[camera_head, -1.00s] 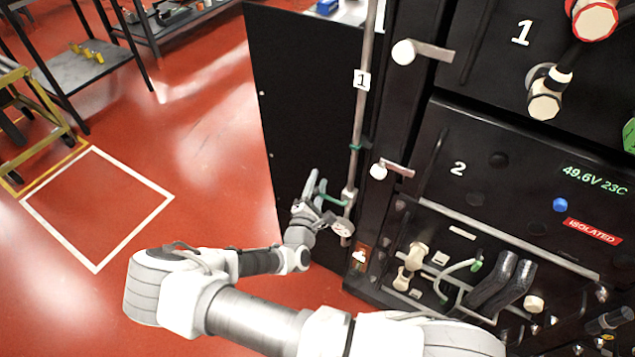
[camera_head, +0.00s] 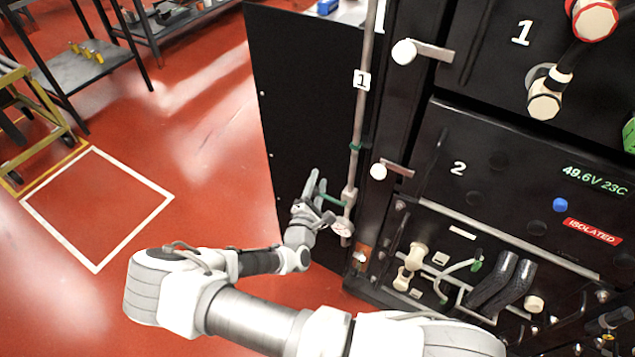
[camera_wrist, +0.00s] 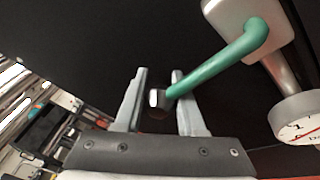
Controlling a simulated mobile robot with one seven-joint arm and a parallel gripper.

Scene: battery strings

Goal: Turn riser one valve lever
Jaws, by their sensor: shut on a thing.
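The riser one pipe (camera_head: 358,130) is a grey vertical tube with a white tag marked 1, at the left edge of the black rack. Its valve lever (camera_head: 332,199) is green and points left from the valve body (camera_head: 349,194). The exact contact is hard to see.
A round gauge (camera_head: 342,227) hangs just below the valve, close to my gripper; it also shows in the wrist view (camera_wrist: 298,118). A black side panel (camera_head: 300,100) stands behind. The rack (camera_head: 480,200) with cables and handles is to the right.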

